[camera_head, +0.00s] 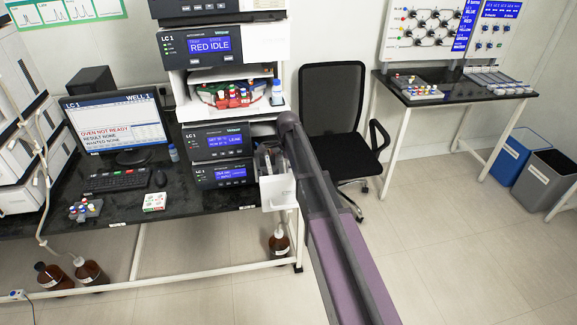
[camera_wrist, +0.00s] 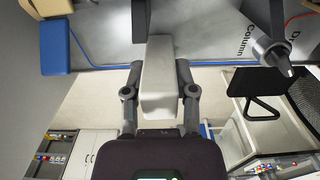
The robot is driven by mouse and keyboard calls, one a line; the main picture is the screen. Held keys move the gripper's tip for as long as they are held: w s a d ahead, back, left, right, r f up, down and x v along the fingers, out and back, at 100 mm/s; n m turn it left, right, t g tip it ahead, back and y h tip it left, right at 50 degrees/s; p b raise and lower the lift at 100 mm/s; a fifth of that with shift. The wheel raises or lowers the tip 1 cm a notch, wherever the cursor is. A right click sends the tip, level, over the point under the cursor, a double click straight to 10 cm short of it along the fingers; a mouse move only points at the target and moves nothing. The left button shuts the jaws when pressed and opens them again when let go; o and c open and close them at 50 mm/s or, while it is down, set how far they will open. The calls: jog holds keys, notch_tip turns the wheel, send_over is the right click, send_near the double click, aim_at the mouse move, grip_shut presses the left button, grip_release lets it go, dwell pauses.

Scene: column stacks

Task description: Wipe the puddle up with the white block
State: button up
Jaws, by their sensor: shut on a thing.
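The white block (camera_wrist: 158,98) is held between the two dark fingers of my gripper (camera_wrist: 159,78) in the wrist view. Its far end lies over or against a grey surface (camera_wrist: 105,40) with a blue edge and the printed word "Column"; I cannot tell whether it touches. No puddle can be clearly made out on that surface. The unit above (camera_head: 218,141) reads "LEAK".
A white open door or tray (camera_head: 278,192) juts from the lower unit beside my arm. A black chair (camera_head: 335,115) stands close on the right. A blue block-like part (camera_wrist: 55,48) shows in the wrist view.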

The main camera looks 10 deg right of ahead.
jog(key=shift+s, duration=0.95)
jog(key=shift+w, duration=0.2)
jog(key=shift+w, duration=0.95)
jog(key=shift+w, duration=1.1)
jog(key=shift+r, duration=0.2)
notch_tip(320, 180, up, 9)
jog(key=p, duration=0.9)
